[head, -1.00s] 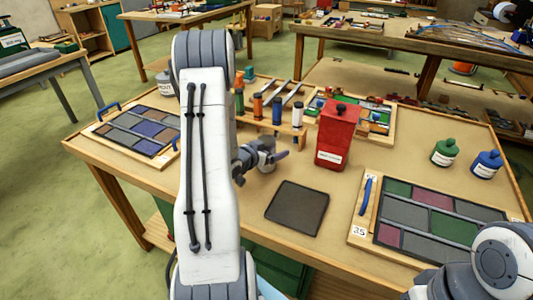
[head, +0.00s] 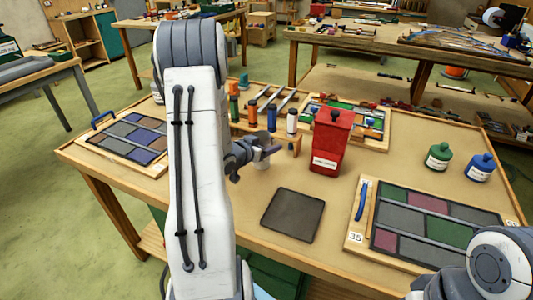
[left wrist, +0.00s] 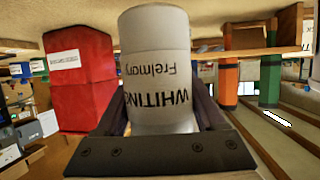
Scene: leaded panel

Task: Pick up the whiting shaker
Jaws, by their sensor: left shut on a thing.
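The whiting shaker (left wrist: 157,70) is a pale cylinder with black "WHITING" lettering, which reads upside down in the left wrist view. My left gripper (head: 264,150) is shut on it, with a dark finger on each side of its body. My right gripper is out of the picture; only part of my right arm shows at lower right.
A red box (head: 331,143) stands just right of the gripper; it also shows in the left wrist view (left wrist: 77,85). A wooden rack (head: 290,138) with several coloured-handled tools is close behind. A dark square plate (head: 293,214) lies in front. Leaded panels (head: 430,222) lie either side.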

